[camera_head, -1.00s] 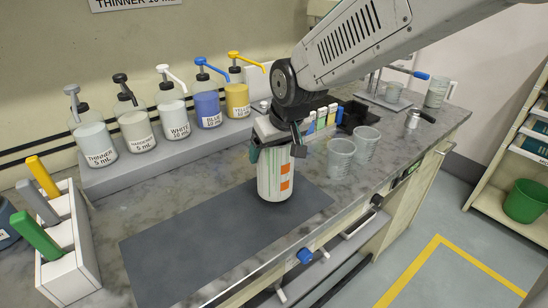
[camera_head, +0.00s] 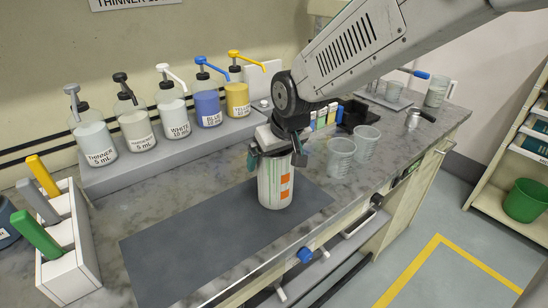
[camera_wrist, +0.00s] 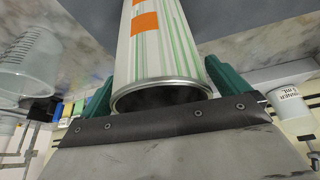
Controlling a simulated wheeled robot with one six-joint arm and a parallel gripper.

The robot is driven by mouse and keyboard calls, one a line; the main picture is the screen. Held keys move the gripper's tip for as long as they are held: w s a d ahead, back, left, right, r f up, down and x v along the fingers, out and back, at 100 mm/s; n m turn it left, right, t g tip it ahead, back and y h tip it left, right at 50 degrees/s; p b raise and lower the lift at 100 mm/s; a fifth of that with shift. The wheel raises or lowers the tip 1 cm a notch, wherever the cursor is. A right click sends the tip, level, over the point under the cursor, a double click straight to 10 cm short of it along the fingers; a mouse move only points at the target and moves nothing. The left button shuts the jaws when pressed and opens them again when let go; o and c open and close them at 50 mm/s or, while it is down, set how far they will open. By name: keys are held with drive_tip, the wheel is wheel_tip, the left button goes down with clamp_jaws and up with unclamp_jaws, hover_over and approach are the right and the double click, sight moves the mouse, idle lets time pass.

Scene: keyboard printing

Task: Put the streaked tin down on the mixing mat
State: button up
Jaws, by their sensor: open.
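The streaked tin (camera_head: 275,186) is white with green streaks and orange patches. It stands upright on the right part of the dark grey mixing mat (camera_head: 190,243). My gripper (camera_head: 277,158) is at the tin's top, with its jaws open and one finger on each side. In the wrist view the tin (camera_wrist: 158,45) sits between the green finger pads of my gripper (camera_wrist: 160,85), with small gaps beside it. The tin's rim faces my palm, and its inside looks dark.
Pump bottles (camera_head: 208,105) stand on a grey ledge behind the mat. Clear cups (camera_head: 341,158) stand right of the tin. A white holder (camera_head: 68,262) with coloured handles is at the left. The mat's left part is bare. The bench's front edge is close to the tin.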

drive_tip(key=v, duration=1.1)
drive_tip(key=shift+s+r, duration=0.15)
drive_tip(key=s+d+f+m+g+h, duration=0.2)
drive_tip(key=s+d+m, duration=0.3)
drive_tip(key=s+d, duration=1.6)
drive_tip(key=s+g, duration=0.1)
drive_tip(key=s, duration=0.1)
drive_tip(key=shift+s, duration=0.3)
drive_tip(key=shift+f, duration=0.1)
